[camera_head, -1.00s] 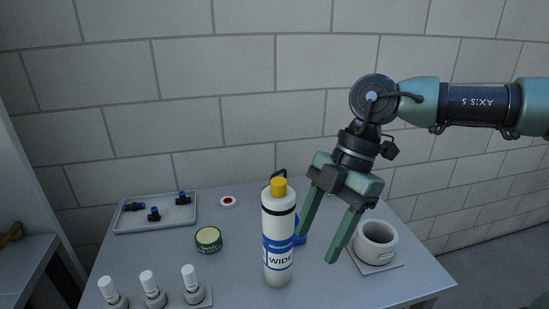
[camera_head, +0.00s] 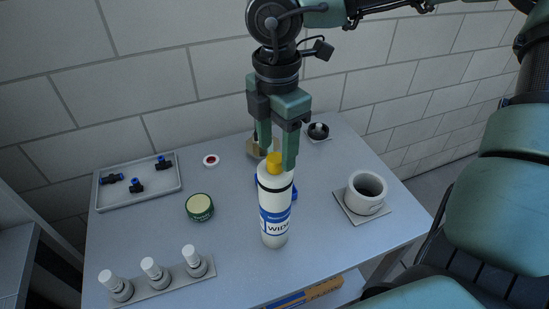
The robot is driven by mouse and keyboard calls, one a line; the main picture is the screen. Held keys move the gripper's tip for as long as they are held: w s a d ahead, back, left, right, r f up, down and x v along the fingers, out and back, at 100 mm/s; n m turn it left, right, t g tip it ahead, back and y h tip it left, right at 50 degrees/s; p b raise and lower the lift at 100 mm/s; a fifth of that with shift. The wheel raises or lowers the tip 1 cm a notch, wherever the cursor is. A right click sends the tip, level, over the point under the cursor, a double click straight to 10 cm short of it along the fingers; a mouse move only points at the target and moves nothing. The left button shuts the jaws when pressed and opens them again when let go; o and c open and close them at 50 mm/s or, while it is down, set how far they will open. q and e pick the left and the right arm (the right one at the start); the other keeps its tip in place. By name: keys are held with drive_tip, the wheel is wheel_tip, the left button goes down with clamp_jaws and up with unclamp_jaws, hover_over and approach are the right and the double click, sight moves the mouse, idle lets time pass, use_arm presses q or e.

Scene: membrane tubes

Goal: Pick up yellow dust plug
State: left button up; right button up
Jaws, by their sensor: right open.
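The yellow dust plug (camera_head: 274,161) sits on the top end of a white upright membrane tube (camera_head: 275,215) with a blue label and a black ring. The tube stands near the middle of the table. My right gripper (camera_head: 276,158) points down with its fingers apart, one to the left of the plug and one to its right in the picture. I cannot tell whether either finger touches the plug. My left gripper is not in view.
A grey tray (camera_head: 138,203) with blue-black fittings lies at the left. A green tin (camera_head: 199,206), a row of white-capped bottles (camera_head: 154,272) and a grey pot (camera_head: 364,194) stand around the tube. A blue object (camera_head: 294,192) is partly hidden behind it. The table's front centre is clear.

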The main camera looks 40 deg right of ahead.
drive_tip(key=shift+w+f, duration=0.2)
drive_tip(key=shift+f, duration=0.85)
drive_tip(key=shift+s+f, duration=0.1)
drive_tip(key=shift+f, duration=0.1)
drive_tip(key=shift+s, duration=0.2)
drive_tip(key=shift+w, duration=0.15)
clamp_jaws()
drive_tip(key=shift+r, duration=0.1)
